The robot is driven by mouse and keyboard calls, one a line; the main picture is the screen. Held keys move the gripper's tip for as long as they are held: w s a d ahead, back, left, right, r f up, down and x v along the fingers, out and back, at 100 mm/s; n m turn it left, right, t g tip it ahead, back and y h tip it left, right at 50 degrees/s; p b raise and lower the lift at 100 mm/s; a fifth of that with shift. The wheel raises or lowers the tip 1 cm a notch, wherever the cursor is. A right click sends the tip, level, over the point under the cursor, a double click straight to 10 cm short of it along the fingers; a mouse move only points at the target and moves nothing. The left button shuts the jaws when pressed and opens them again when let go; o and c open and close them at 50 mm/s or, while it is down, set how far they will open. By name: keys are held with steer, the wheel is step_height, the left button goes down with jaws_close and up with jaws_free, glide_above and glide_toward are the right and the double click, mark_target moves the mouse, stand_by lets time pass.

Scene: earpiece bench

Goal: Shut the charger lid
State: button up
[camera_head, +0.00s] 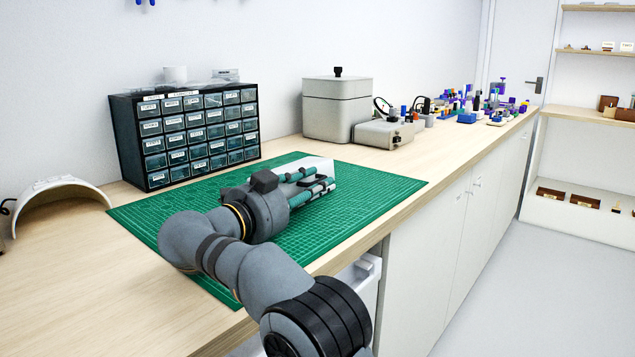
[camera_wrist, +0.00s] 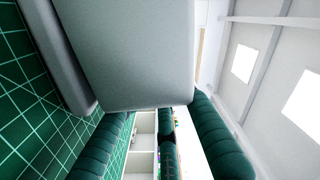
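The charger (camera_head: 321,166) is a pale box on the green cutting mat, partly hidden behind my gripper (camera_head: 312,183). In the wrist view, a broad light-grey panel (camera_wrist: 130,50), which looks like its lid, fills the top middle. A darker grey slab (camera_wrist: 58,50) with a rounded corner lies beside it, close to the mat, and appears to be the base. The lid's exact angle cannot be told. My gripper's green padded fingers (camera_wrist: 166,125) are spread apart with gaps between them, close to the panel's lower edge. Contact cannot be told, and the fingertips are partly hidden.
The green mat (camera_head: 375,190) is mostly clear. A drawer cabinet (camera_head: 187,138) stands behind it on the left, with a curved white piece (camera_head: 60,200) at far left. A grey lidded box (camera_head: 337,108) and a grey device (camera_head: 385,133) stand behind the mat.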

steer(key=v, duration=1)
steer(key=shift+s, duration=0.15)
